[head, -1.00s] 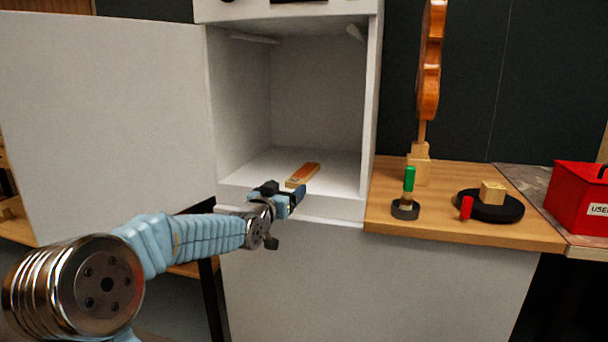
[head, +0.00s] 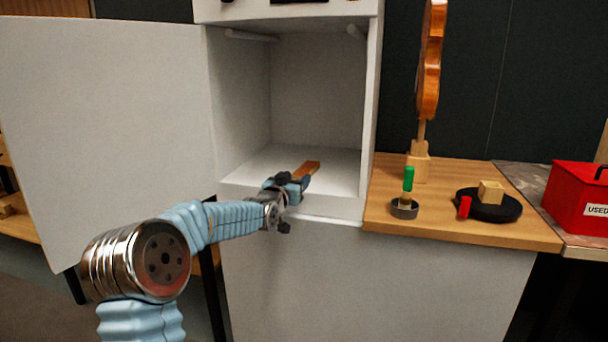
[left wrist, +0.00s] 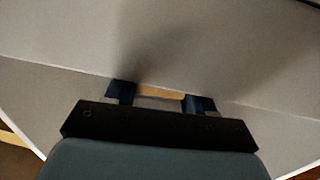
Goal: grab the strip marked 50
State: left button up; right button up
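An orange-brown wooden strip (head: 311,168) lies on the floor of the open white cabinet (head: 345,180); no number can be read on it. My left gripper (head: 301,184) is at the strip's near end and hides that end in the head view. In the left wrist view, the two dark fingers (left wrist: 161,97) stand apart, with the strip's pale end (left wrist: 162,92) showing across the gap between them. I see no clear sign that they are closed on it. My right gripper is not in view.
The cabinet door (head: 110,130) stands open at the left. To the right, a wooden bench (head: 440,225) holds a green-handled tool (head: 408,180), a black disc (head: 505,210) with a wooden block, and a violin (head: 430,75) on a stand. A red box (head: 580,197) is at the far right.

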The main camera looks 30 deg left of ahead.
pick_arm(q)
jog(key=c, duration=0.6)
jog(key=shift+r, duration=0.15)
